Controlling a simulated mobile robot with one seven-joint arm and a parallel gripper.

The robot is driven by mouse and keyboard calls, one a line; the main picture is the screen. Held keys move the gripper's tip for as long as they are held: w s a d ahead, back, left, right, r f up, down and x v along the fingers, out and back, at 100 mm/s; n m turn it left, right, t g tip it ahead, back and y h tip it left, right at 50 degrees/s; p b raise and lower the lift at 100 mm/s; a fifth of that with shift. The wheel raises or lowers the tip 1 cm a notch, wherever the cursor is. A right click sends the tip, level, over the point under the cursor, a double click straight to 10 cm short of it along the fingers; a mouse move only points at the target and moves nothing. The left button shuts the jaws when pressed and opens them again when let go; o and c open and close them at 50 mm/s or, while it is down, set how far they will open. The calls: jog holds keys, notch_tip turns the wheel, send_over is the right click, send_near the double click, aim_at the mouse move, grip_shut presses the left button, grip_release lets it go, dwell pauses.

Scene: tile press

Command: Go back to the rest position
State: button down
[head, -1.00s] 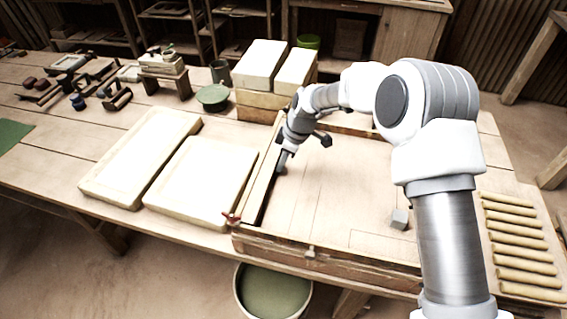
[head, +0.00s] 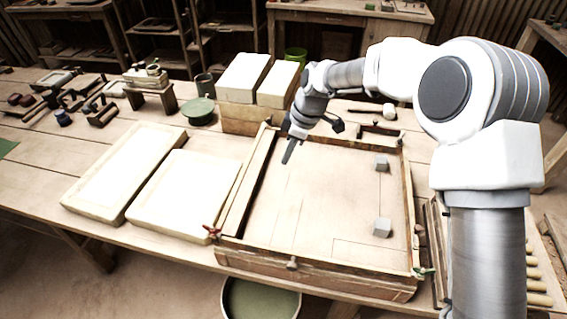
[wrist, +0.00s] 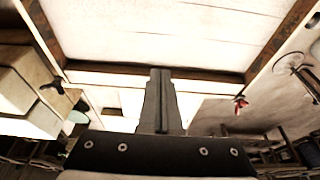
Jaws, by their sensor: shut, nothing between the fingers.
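My gripper (head: 288,157) hangs over the left part of the shallow wooden press frame (head: 318,262) in the head view. Its fingers are together with nothing between them, and they also show shut in the wrist view (wrist: 160,75). Two small grey blocks lie inside the frame on its right side, a near one (head: 382,228) and a far one (head: 381,164), both apart from the gripper.
Two pale slabs (head: 128,170) (head: 182,198) lie left of the frame. Pale blocks (head: 243,78) are stacked behind it, beside a green dish (head: 198,108). A mallet (head: 385,111) lies at the back. Rolled pieces (head: 538,284) lie at the right, partly behind my arm.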

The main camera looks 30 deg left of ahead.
jog(key=shift+d+r, duration=0.15)
jog(key=shift+r, duration=0.2)
jog(key=s+d+r+m+t+h, duration=0.15)
jog(key=d+r+m, duration=0.35)
jog(key=d+r, duration=0.5)
jog(key=d+r+m+t, duration=0.2)
jog(key=d+r+m, duration=0.35)
jog(key=d, duration=0.75)
jog(key=s+d+r+m+t+h, duration=0.1)
jog(key=s+d+r+m+t, duration=0.2)
jog(key=s+d+m, duration=0.8)
jog(key=s+d, duration=0.6)
jog(key=d, duration=0.2)
jog(key=shift+s+d+r+h+p, duration=0.15)
jog(key=shift+d+r+h+p, duration=0.05)
jog(key=shift+d+h+p, duration=0.15)
jog(key=c, duration=1.5)
grip_release()
jog(key=shift+c, duration=0.2)
